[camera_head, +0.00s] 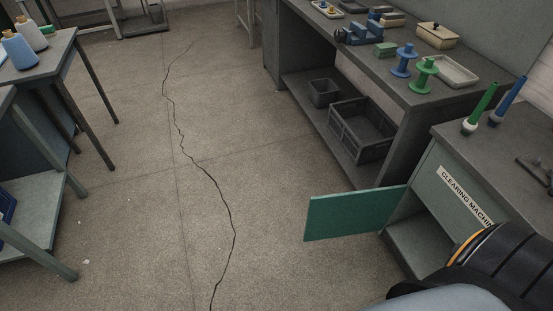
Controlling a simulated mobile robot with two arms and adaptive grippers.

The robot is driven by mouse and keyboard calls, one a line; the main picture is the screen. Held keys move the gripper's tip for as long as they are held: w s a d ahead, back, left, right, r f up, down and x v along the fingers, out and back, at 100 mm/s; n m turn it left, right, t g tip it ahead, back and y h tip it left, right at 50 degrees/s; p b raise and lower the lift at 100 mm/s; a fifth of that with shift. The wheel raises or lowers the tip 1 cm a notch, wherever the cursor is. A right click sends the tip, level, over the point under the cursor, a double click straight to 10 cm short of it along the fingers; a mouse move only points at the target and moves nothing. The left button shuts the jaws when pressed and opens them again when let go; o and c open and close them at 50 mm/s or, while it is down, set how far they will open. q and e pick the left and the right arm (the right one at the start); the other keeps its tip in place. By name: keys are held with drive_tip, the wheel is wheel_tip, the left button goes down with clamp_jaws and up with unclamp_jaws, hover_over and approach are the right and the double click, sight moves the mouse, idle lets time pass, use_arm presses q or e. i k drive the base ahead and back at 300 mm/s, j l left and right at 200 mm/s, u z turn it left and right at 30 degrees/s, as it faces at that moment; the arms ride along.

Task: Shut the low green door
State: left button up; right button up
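Neither gripper's fingers are in view, and nothing of mine is seen touching the door.
A long bench (330,45) with spools and boxes stands behind the door; a dark crate (361,131) sits on its lower shelf. A table (38,62) with cones is at upper left. The cracked floor (190,200) between is clear.

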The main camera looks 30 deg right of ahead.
sight(347, 213)
drive_tip(key=i+j, duration=0.1)
drive_tip(key=i, duration=0.4)
drive_tip(key=i+j, duration=0.1)
drive_tip(key=i, duration=0.4)
drive_tip(key=i+j, duration=0.1)
drive_tip(key=i, duration=0.4)
drive_tip(key=i+z, duration=0.2)
drive_tip(key=z, duration=0.3)
drive_tip(key=i+z, duration=0.2)
drive_tip(key=z, duration=0.25)
drive_tip(key=i+j+z, duration=0.1)
drive_tip(key=z, duration=0.4)
drive_tip(key=i+j+z, duration=0.2)
drive_tip(key=z, duration=0.3)
drive_tip(key=i, duration=0.1)
